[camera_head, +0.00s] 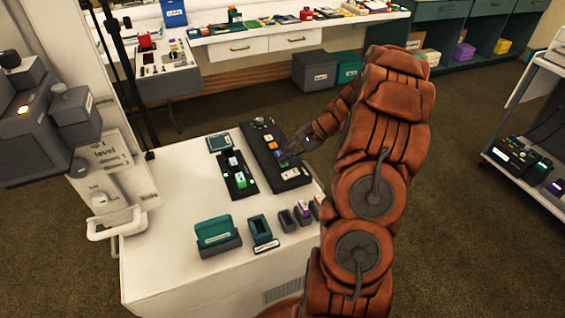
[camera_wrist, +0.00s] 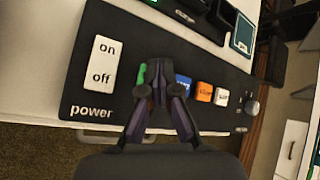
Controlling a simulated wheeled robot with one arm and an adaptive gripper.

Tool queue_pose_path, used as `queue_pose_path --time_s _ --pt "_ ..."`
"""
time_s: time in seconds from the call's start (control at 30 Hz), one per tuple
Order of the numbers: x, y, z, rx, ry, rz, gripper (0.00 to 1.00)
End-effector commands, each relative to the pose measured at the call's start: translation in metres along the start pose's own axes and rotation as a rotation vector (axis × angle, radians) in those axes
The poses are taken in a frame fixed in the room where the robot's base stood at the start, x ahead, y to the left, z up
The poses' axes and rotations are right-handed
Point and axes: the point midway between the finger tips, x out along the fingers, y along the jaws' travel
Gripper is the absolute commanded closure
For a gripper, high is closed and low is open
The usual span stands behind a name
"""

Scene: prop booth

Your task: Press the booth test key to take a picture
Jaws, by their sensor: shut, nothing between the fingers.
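A long black control panel (camera_head: 262,146) lies on the white cabinet top, and it fills much of the wrist view (camera_wrist: 125,40). In the wrist view a row of keys runs along it: green (camera_wrist: 142,72), blue (camera_wrist: 183,84), orange (camera_wrist: 204,92) and white (camera_wrist: 221,97). The label on each key is too small to read, so I cannot tell which is the booth test key. My gripper (camera_wrist: 158,78) is shut and empty. Its fingertips appear over the green and blue keys and partly hide both. Contact cannot be told. My gripper also shows in the head view (camera_head: 284,153).
A white on/off power switch (camera_wrist: 103,62) and a grey knob (camera_wrist: 251,106) flank the keys. A smaller black panel (camera_head: 238,183), a teal box (camera_head: 215,231) and small holders (camera_head: 262,230) stand nearby on the cabinet. Grey camera-like equipment (camera_head: 40,120) stands at left.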

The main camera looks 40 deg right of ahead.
Motion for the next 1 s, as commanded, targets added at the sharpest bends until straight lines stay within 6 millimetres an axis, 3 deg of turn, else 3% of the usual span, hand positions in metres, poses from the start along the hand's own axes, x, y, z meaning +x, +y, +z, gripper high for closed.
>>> queue_pose_path --time_s 1.0 --pt "-0.011 -0.008 0.008 0.000 -0.001 0.000 1.00"
